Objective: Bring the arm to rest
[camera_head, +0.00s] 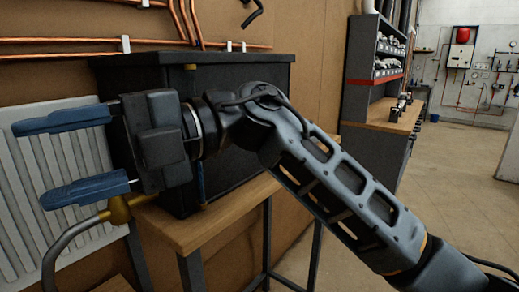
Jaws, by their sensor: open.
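My gripper (88,157) is at the left of the head view, with its two blue fingers spread apart and pointing left. Nothing shows between the fingers. My arm reaches in from the lower right and bends at a joint near the middle of the picture. The gripper is in front of a white radiator (75,150) and a black box (240,85), and hides part of both. I cannot tell how far it is from either.
The black box stands on a wooden bench (215,225) with dark legs. Copper pipes (80,41) run along the brown wall above. A brass valve (120,209) with a grey pipe sits below the gripper. Shelving (375,75) stands behind. Open floor (460,185) lies at the right.

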